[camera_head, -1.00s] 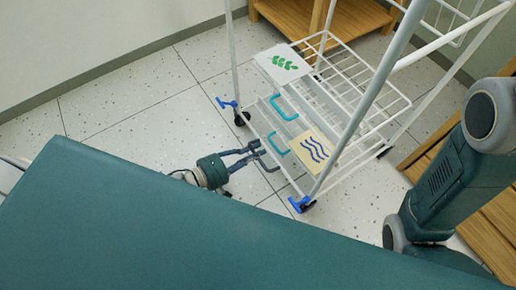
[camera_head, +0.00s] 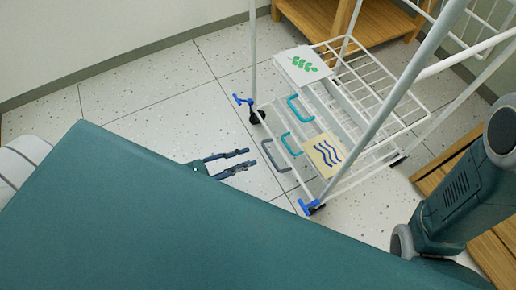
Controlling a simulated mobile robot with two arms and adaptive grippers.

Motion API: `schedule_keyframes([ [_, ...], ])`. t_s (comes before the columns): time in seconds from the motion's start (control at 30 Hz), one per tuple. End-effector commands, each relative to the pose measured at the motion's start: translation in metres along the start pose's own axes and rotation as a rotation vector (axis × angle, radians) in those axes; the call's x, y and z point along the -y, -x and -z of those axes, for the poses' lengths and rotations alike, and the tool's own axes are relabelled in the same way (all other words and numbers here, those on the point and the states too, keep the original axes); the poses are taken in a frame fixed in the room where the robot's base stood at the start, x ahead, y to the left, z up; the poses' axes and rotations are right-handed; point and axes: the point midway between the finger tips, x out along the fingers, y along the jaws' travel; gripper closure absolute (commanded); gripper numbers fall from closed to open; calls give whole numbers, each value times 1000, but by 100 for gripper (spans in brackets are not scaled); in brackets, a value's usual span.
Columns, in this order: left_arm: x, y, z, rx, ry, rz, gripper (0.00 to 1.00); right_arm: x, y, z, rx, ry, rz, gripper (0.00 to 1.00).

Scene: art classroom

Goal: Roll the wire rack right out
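The white wire rack (camera_head: 375,90) stands upright on casters with blue brake levers, right of centre. Two teal handles (camera_head: 301,108) and one grey handle (camera_head: 274,155) are on its near side, low down. My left gripper (camera_head: 250,158) comes out from behind the teal surface, low over the floor. Its two dark fingers are parted and empty, pointing at the grey handle with a gap between. My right arm (camera_head: 460,200) shows at the right edge; its gripper is out of view.
A leaf card (camera_head: 303,66) and a wave card (camera_head: 324,155) are on the rack. Wooden shelving (camera_head: 380,20) stands behind it, and wooden slats (camera_head: 490,240) lie at right. The tiled floor (camera_head: 165,100) left of the rack is clear. A teal surface (camera_head: 190,235) fills the foreground.

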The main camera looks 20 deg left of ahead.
Motion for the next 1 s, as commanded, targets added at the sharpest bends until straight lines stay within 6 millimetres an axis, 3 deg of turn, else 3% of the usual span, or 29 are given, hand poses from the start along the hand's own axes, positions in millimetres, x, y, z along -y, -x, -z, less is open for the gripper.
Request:
schedule_keyframes([
  [0.1, 1, 22, 0, 1, 0, 4, 70, 0, 0, 0, 0, 0, 0, 100],
  [0.3, 0, 38, 0, 0, 0, 1, 70, 0, 0, 0, 0, 0, 0, 100],
  [1.0, 1, 40, 0, -1, 1, 1, 70, 0, 0, 0, 0, 0, 0, 100],
])
